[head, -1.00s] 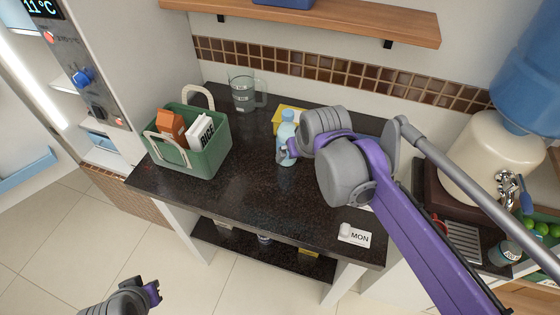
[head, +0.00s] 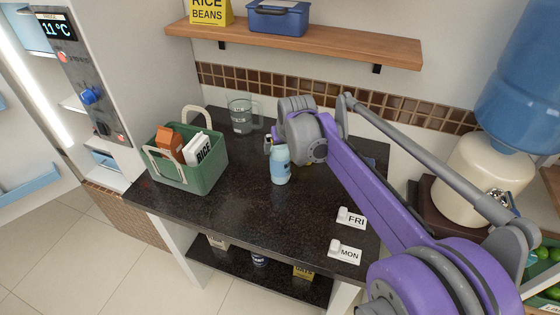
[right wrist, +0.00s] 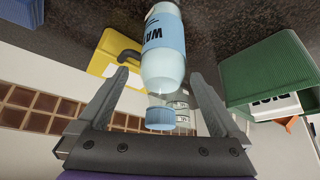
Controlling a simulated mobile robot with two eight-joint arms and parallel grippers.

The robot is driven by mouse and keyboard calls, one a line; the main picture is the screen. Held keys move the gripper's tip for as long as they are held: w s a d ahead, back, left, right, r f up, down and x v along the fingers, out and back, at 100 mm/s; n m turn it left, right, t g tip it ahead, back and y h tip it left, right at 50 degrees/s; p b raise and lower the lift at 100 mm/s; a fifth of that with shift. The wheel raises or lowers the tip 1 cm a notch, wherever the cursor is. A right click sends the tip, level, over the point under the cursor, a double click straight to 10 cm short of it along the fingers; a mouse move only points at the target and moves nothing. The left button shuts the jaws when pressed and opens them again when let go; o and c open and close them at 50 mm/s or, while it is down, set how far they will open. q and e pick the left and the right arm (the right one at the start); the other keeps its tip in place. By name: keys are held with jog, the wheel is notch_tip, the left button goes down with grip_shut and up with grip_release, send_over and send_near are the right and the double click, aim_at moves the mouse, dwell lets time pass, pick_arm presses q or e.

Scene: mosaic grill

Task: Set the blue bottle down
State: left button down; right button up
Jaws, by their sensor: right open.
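The blue bottle (head: 281,168) stands upright on the dark countertop (head: 255,222), right of the green basket. In the right wrist view the bottle (right wrist: 163,62) appears upside down, with a light blue label and a blue cap. My right gripper (right wrist: 160,78) is open, with one finger on each side of the bottle and visible gaps between. In the head view my right gripper (head: 270,144) is by the bottle's top, partly hidden by my own wrist. My left gripper is not in view.
A green basket (head: 205,182) holding an orange carton and a rice box stands to the left. A glass jug (head: 241,116) is behind. A yellow case (right wrist: 112,50) is near the bottle. The front middle counter is clear.

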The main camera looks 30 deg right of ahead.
jog(key=x, duration=0.4)
jog(key=shift+a+f, duration=0.1)
jog(key=shift+f, duration=0.05)
grip_shut()
